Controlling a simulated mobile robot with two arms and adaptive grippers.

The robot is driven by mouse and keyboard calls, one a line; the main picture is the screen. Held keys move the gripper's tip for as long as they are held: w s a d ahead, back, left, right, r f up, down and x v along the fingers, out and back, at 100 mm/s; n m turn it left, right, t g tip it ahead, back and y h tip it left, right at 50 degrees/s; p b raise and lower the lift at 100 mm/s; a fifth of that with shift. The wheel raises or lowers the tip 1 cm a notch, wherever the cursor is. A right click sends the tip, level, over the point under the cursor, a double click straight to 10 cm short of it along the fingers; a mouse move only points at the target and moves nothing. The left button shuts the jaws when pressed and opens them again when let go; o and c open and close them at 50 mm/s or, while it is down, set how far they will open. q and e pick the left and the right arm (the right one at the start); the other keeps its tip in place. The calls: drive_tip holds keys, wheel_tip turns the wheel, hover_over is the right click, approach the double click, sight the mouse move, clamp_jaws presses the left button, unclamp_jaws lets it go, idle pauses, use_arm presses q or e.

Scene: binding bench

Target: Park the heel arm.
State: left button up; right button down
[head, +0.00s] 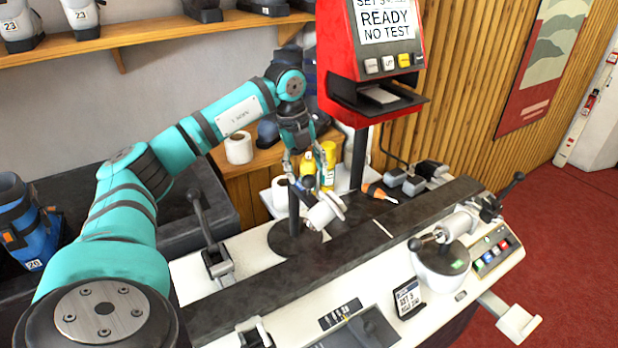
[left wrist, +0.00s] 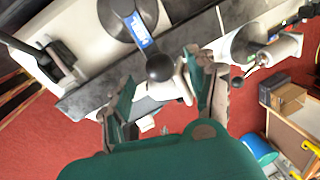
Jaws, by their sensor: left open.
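The heel arm, seemingly the dark post (head: 293,212) on a round black base, stands on the bench in the head view. In the left wrist view it shows as a dark bar with a blue label (left wrist: 138,30) and a round black knob (left wrist: 160,67) towards the camera. A white cylinder (head: 325,210) lies beside the post. My left gripper (head: 305,172) is at the top of the post. In the left wrist view its open fingers (left wrist: 163,78) stand on either side of the knob; I cannot tell whether they touch it. My right gripper is not in view.
A red display box (head: 372,60) reading "READY NO TEST" stands behind the bench. Yellow bottles (head: 327,165) and an orange-handled screwdriver (head: 379,193) are nearby. A black lever (head: 205,225) rises at left; a second white cylinder (head: 457,226) sits at right.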

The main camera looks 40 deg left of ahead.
sight(307, 175)
use_arm(q)
drive_tip(key=shift+w+d+f+p, duration=0.1)
drive_tip(key=shift+w+f+p, duration=0.1)
drive_tip(key=shift+f, duration=0.85)
drive_tip(key=shift+w+d+f+p, duration=0.1)
drive_tip(key=shift+w+f, duration=0.05)
drive_tip(key=shift+f, duration=0.85)
drive_tip(key=shift+c, duration=0.4)
drive_tip(key=shift+r, duration=0.1)
clamp_jaws()
